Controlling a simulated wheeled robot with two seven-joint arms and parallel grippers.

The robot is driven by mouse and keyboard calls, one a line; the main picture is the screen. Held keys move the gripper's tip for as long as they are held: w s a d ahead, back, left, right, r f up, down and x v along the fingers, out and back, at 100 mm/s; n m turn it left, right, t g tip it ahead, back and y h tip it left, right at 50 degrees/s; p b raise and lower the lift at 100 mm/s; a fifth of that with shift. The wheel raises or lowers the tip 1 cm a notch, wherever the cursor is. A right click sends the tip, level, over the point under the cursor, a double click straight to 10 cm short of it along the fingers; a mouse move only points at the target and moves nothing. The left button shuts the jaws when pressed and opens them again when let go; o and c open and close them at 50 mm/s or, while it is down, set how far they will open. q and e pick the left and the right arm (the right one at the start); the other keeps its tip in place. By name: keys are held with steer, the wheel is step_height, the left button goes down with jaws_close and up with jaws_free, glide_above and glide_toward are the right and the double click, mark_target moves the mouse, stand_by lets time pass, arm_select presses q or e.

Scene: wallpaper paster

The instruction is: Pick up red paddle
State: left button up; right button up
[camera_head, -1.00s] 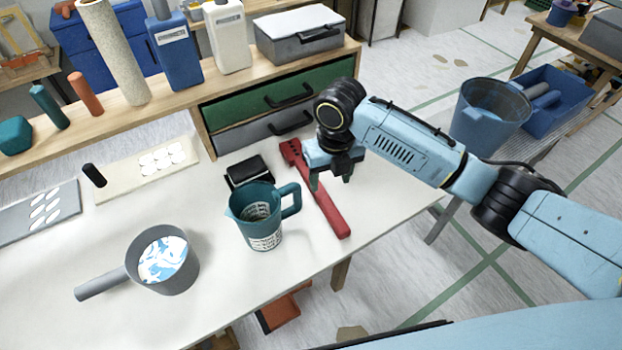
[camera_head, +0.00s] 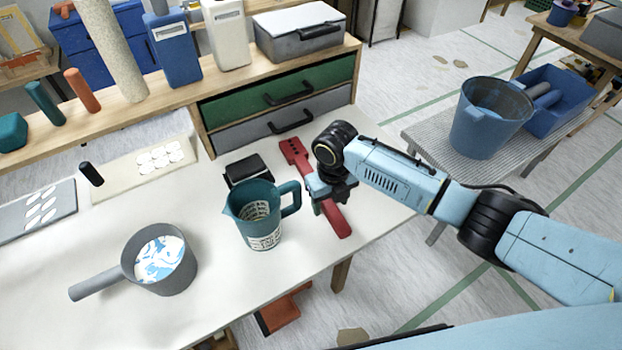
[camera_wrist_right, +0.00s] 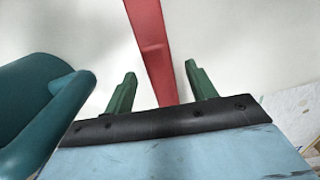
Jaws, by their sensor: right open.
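The red paddle (camera_head: 335,219) lies flat on the white table, its slotted head (camera_head: 292,150) toward the drawers and its handle toward the table's front edge. My right gripper (camera_head: 326,207) is over the middle of the paddle and hides part of it. In the right wrist view the paddle (camera_wrist_right: 150,45) runs down between the two green fingers (camera_wrist_right: 160,85), which are apart with nothing between them gripped. Whether the fingertips are level with the paddle I cannot tell. My left gripper is not in view.
A teal measuring jug (camera_head: 258,225) stands close left of my right gripper; its handle also shows in the right wrist view (camera_wrist_right: 55,115). A black box (camera_head: 248,170) sits behind it. A grey pan (camera_head: 165,272) is at the left. Drawers (camera_head: 280,115) stand behind.

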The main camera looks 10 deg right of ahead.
steer(key=shift+f, duration=0.85)
steer(key=shift+c, duration=0.5)
steer(key=c, duration=1)
steer(key=shift+o, duration=0.2)
step_height(320, 180, up, 10)
steer(key=p, duration=0.1)
steer(key=shift+r, duration=0.1)
